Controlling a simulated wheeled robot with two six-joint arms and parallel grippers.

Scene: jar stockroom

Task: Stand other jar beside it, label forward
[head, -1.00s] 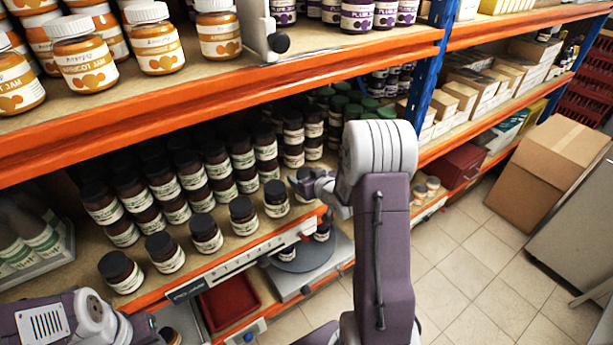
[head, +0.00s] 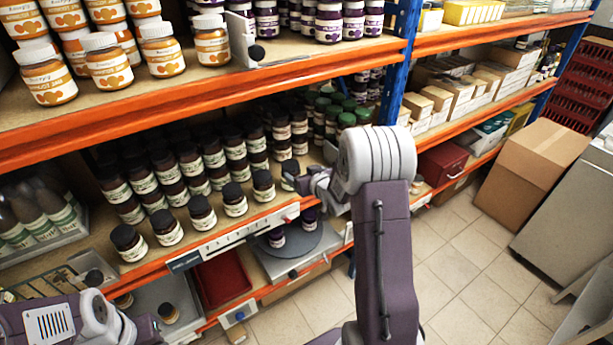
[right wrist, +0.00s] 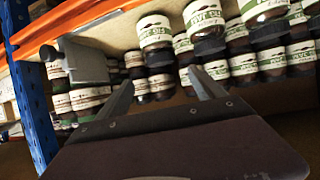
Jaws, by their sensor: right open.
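Dark-lidded jars with pale labels stand in a front row on the middle shelf, and the row's right-end jar (head: 263,186) is just left of my right gripper (head: 308,183). In the right wrist view my right gripper (right wrist: 160,85) is open, with nothing held between its fingers; jars (right wrist: 155,32) show beyond them, appearing upside down. Two purple-marked jars (head: 308,215) stand on a round grey plate (head: 295,245) below the shelf. A single jar (head: 168,313) is in a grey tray at the lower left. My left arm enters there; its fingers are not clear. Which jar is meant is unclear.
The orange shelf edge (head: 215,238) and the upper shelf beam (head: 200,110) bound the jar bay. A blue upright (head: 400,60) stands behind my right arm. A red tray (head: 222,280) lies below.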

